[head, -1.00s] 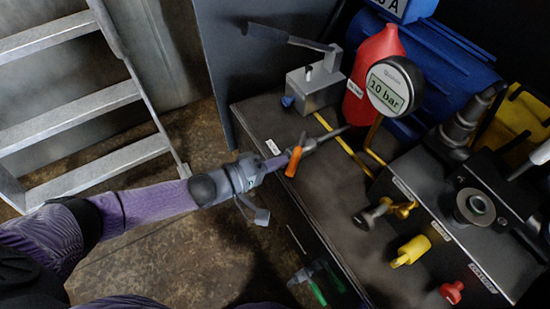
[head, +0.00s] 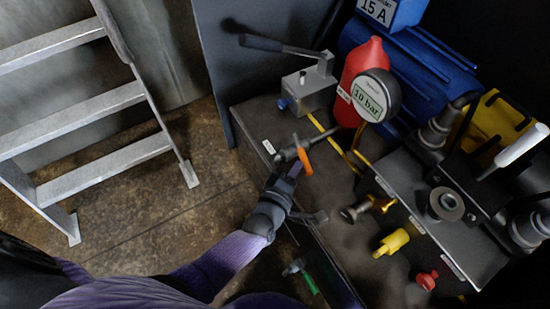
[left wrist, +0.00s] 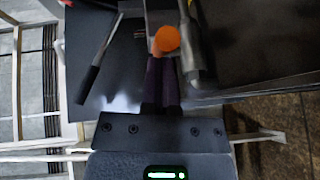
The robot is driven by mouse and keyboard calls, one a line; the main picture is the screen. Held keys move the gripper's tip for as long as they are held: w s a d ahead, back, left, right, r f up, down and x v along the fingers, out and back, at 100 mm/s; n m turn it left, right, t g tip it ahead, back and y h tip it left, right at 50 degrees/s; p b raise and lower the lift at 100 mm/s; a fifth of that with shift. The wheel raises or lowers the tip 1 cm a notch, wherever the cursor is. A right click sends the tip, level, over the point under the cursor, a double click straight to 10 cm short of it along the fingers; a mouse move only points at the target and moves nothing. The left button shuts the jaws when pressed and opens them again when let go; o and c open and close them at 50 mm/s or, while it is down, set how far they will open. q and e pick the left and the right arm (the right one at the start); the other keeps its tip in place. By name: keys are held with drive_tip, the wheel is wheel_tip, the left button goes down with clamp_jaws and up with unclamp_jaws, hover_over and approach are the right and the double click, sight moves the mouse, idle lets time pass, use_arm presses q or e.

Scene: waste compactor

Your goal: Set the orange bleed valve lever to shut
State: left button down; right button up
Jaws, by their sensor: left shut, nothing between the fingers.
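The orange bleed valve lever (head: 304,160) is on a small grey valve at the near left part of the bench top. In the head view it points down and slightly right, across the grey pipe (head: 325,135). My left gripper (head: 294,171) is shut and empty, with its fingertips close beside the lever's left side. I cannot tell whether they touch it. In the left wrist view the lever shows end-on as an orange disc (left wrist: 167,39), just beyond the dark fingers (left wrist: 162,80). My right gripper is not in view.
A pump block (head: 308,88) with a long handle, a red bottle (head: 366,75) and a 10 bar gauge (head: 372,98) stand behind the valve. A yellow handle (head: 391,242) and red knob (head: 427,281) lie right.

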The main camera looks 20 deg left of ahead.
use_arm(q)
drive_tip(key=shift+w+d, duration=0.2)
drive_tip(key=shift+d, duration=0.25)
drive_tip(key=shift+w+d, duration=0.2)
drive_tip(key=shift+d, duration=0.25)
drive_tip(key=shift+w+d+b, duration=0.1)
drive_tip(key=shift+d+b, duration=0.1)
drive_tip(key=shift+b, duration=0.1)
drive_tip(key=shift+w+d, duration=0.1)
drive_tip(key=shift+r, duration=0.1)
